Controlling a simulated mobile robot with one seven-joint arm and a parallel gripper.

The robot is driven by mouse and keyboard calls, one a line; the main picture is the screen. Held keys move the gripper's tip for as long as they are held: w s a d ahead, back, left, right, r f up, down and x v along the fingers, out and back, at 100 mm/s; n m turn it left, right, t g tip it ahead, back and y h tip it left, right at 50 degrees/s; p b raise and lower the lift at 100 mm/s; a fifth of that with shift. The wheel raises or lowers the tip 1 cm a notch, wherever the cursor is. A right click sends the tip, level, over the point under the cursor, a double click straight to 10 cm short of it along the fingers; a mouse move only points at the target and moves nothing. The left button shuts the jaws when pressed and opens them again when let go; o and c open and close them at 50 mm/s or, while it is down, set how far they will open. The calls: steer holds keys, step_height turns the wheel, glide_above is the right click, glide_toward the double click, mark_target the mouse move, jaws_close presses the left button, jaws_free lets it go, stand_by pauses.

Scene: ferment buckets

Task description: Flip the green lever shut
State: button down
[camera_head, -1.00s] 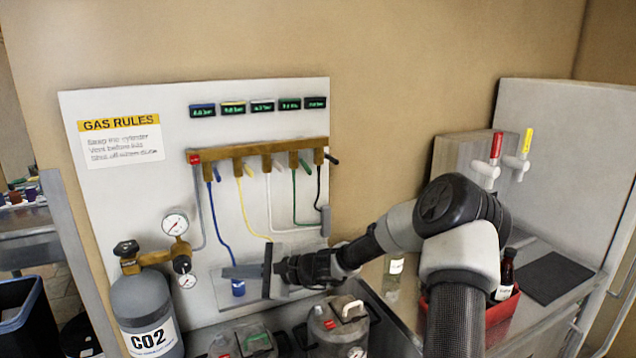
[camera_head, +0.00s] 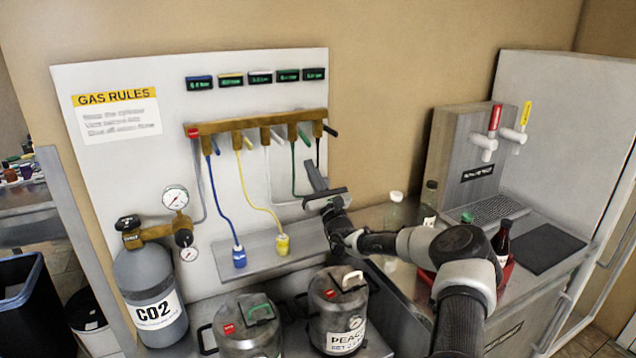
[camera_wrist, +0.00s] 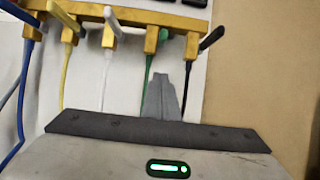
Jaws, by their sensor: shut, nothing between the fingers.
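The green lever (camera_head: 304,137) is on the fourth valve from the left of the brass manifold (camera_head: 228,124), angled down to the right. It also shows in the wrist view (camera_wrist: 163,35), at the top, beside its valve body. A green hose hangs from that valve. My gripper (camera_head: 312,166) is shut and empty, fingers pointing up, just below the green and black valves. In the wrist view the fingertips (camera_wrist: 166,78) lie below the green lever, overlapping part of the green hose. They appear apart from the lever.
The black lever (camera_head: 330,130) is close on the right, and the white lever (camera_head: 276,137) on the left. Blue and yellow hoses end in couplings on the shelf (camera_head: 266,258). A CO2 cylinder (camera_head: 146,275) stands at left; lidded kegs (camera_head: 338,290) stand below. A tap tower (camera_head: 465,150) is at right.

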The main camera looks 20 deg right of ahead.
mark_target(303, 137)
step_height(303, 137, up, 4)
steer(key=shift+r+p, duration=0.25)
steer(key=shift+p, duration=0.15)
